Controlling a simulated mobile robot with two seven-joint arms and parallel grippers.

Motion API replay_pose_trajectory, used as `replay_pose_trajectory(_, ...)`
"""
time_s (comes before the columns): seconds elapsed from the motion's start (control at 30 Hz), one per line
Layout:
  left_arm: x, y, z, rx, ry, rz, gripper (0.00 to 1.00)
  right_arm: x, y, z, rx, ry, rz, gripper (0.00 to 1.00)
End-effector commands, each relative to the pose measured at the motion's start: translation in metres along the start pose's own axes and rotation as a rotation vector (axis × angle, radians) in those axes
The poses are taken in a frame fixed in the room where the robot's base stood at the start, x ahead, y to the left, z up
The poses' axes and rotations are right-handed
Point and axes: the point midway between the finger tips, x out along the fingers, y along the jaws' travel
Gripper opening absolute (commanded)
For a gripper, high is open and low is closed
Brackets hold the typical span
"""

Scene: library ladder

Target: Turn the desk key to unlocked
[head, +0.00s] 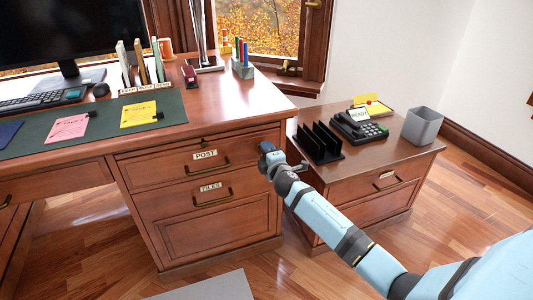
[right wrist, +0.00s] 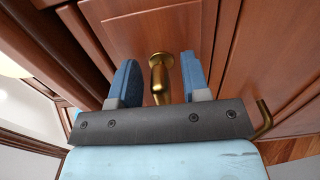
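The wooden desk (head: 225,105) has a drawer front labelled POST and one labelled FILES. My right gripper (head: 267,152) is at the right end of the desk's drawer front, beside the POST drawer. In the right wrist view my right gripper (right wrist: 157,80) is open, with its blue fingers on either side of a brass piece (right wrist: 159,78) that stands out from a wooden panel. It looks like the desk key; gaps show between it and both fingers. My left gripper is out of view.
A lower cabinet (head: 375,197) stands right of the desk, carrying a black file rack (head: 319,142), a telephone (head: 359,124) and a grey bin (head: 422,125). A bent brass rod (right wrist: 263,117) shows beside my gripper in the wrist view. Wooden floor in front is mostly clear.

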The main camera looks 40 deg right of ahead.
Motion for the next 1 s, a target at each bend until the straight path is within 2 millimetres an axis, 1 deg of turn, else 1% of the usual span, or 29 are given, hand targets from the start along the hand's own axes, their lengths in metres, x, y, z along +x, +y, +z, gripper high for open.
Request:
replay_pose_trajectory(0.23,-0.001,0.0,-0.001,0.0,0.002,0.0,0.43,0.0,0.0,0.0,-0.001,0.001,0.0,0.43)
replay_pose_trajectory(0.37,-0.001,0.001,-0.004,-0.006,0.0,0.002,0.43,-0.008,0.001,0.0,-0.001,0.001,-0.001,0.43)
replay_pose_trajectory(0.47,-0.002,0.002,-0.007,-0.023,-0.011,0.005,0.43,-0.023,0.001,-0.001,-0.001,0.001,-0.002,0.43)
replay_pose_trajectory(0.67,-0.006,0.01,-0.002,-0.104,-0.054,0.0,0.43,-0.069,0.001,-0.001,0.001,0.001,-0.004,0.43)
replay_pose_trajectory(0.8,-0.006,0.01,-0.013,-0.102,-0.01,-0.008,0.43,-0.1,0.001,-0.001,0.001,0.001,-0.003,0.43)
replay_pose_trajectory(0.9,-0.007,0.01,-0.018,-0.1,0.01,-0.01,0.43,-0.117,0.001,0.0,0.0,-0.001,-0.002,0.43)
replay_pose_trajectory(1.0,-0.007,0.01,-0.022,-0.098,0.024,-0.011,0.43,-0.129,0.0,0.0,0.001,0.0,-0.002,0.43)
